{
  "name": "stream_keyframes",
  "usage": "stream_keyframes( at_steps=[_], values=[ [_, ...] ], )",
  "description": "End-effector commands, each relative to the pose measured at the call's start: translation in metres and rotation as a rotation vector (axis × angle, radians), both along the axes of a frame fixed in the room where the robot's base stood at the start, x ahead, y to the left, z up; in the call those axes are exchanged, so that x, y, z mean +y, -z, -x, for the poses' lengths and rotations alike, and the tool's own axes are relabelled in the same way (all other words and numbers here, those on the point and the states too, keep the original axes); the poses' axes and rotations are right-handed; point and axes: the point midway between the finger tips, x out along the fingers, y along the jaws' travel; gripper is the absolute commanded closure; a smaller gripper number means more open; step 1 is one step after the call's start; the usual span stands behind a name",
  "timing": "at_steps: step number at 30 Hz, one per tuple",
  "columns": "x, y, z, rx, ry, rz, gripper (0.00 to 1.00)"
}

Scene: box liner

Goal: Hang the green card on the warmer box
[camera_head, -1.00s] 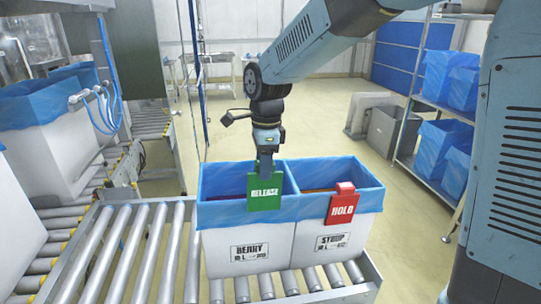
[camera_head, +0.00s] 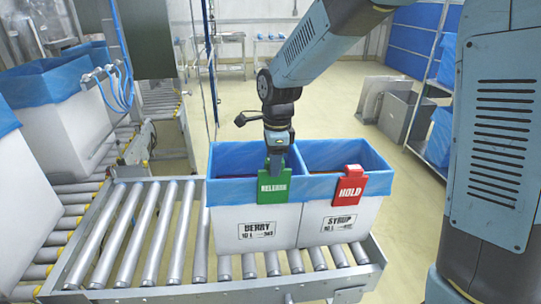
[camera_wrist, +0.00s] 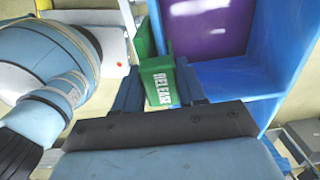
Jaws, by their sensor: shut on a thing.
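A green card (camera_head: 274,187) reading RELEASE is at the front rim of the left white box (camera_head: 257,228), labelled BERRY. My gripper (camera_head: 277,166) is above this rim, pointing down and shut on the card's upper part. The wrist view shows the card (camera_wrist: 160,86) between my two fingers (camera_wrist: 158,76). I cannot tell if the card bears on the rim. A red card (camera_head: 350,187) reading HOLD hangs on the front rim of the right white box (camera_head: 338,222), labelled SYRUP. Nothing visible shows which box is warmer.
Both boxes have blue liners and stand side by side on a roller conveyor (camera_head: 150,235). Purple contents (camera_wrist: 215,28) show inside a liner in the wrist view. Another blue-lined box (camera_head: 65,120) stands at the left. Rollers left of the BERRY box are clear.

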Motion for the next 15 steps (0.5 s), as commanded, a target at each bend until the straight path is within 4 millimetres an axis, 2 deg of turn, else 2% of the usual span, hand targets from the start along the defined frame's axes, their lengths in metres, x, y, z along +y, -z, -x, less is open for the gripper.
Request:
stream_keyframes(
  at_steps=[6,15],
  values=[
    [0.000,0.018,0.001,0.003,0.000,0.002,0.79],
    [0.000,0.033,0.000,0.002,0.001,0.000,0.79]
  ],
)
